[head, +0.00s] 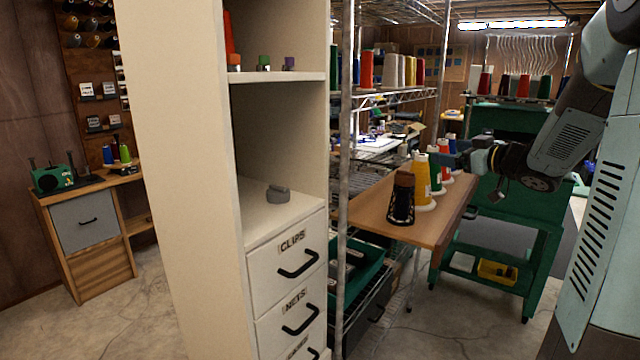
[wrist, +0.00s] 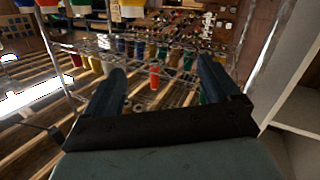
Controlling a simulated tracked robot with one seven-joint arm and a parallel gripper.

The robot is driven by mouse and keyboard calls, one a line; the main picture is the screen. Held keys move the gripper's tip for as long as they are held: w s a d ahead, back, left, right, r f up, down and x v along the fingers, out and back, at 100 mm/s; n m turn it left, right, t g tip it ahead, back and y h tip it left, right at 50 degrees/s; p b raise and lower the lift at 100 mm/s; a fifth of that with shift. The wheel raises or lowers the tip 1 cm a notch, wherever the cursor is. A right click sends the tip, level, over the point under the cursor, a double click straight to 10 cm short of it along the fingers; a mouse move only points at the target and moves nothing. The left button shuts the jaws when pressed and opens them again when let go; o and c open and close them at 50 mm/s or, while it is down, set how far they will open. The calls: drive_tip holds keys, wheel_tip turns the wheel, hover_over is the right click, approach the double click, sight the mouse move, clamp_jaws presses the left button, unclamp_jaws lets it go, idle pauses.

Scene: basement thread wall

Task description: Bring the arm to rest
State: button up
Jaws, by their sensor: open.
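My arm comes in from the right edge of the head view. My gripper (head: 452,160) is level over the wooden table (head: 385,198), beside a row of thread cones. It is partly hidden by the cones there. In the wrist view my gripper (wrist: 160,72) has its two dark fingers spread wide, with nothing held between them. Through the gap a wire shelf of spools shows in the background, including an orange-red one (wrist: 155,75).
A yellow cone (head: 420,180), a green cone (head: 434,170) and a dark cone (head: 401,200) stand on the table close to my gripper. A cream cabinet (head: 180,150) and a metal rack post (head: 343,200) stand left. A green cart (head: 510,235) stands behind the arm.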

drive_tip(key=s+r+m+g+h, duration=0.1)
drive_tip(key=s+r+m+h, duration=0.2)
drive_tip(key=s+m+h, duration=0.55)
drive_tip(key=s+a+f+g, duration=0.2)
drive_tip(key=s+a+f, duration=0.1)
drive_tip(key=s, duration=0.5)
drive_tip(key=s+a+f+g, duration=0.3)
drive_tip(key=s+a, duration=0.1)
drive_tip(key=s, duration=0.4)
drive_tip(key=s+a+f+g, duration=0.3)
drive_tip(key=s, duration=0.5)
drive_tip(key=shift+a+y, duration=0.35)
